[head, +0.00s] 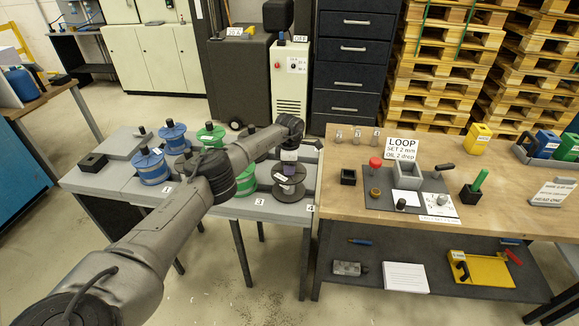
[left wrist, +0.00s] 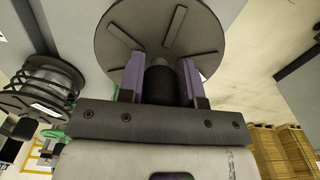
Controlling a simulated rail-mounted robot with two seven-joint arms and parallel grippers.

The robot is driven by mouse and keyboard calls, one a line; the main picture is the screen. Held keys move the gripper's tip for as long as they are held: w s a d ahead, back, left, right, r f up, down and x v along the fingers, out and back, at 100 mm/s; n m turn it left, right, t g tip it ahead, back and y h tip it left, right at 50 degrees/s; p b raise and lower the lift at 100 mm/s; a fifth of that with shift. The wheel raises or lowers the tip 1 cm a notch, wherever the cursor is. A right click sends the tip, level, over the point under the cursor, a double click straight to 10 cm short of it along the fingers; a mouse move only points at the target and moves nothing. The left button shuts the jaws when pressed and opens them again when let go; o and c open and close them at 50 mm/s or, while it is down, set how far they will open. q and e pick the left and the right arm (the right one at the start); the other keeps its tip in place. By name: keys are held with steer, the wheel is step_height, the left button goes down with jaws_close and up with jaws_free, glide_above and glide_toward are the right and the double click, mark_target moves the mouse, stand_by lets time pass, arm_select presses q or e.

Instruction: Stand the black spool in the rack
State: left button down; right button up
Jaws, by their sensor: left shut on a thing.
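My left gripper (head: 289,152) is shut on the dark knob (left wrist: 163,82) at the top of the black spool (head: 288,182). In the left wrist view the purple fingers flank this knob, with the spool's dark round flange (left wrist: 128,38) beyond them. In the head view the spool hangs roughly upright over the front right corner of the grey rack (head: 222,206), near the labels 3 and 4. I cannot tell whether its base touches the rack. My forearm hides part of the rack. My right gripper is not in view.
Blue spools (head: 153,167) and green spools (head: 211,136) stand on the rack to the left. A green spool (head: 244,181) stands just left of the black one. Another dark-flanged spool (left wrist: 45,88) shows in the left wrist view. A wooden workbench (head: 345,220) with tools adjoins on the right.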

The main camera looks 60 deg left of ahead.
arm_select(q)
steer(key=shift+f, duration=0.1)
steer(key=c, duration=0.9)
jaws_free()
steer(key=shift+o, duration=0.9)
step_height(320, 180, up, 14)
steer(key=p, duration=0.2)
steer(key=shift+p, duration=0.3)
steer(key=shift+f, duration=0.1)
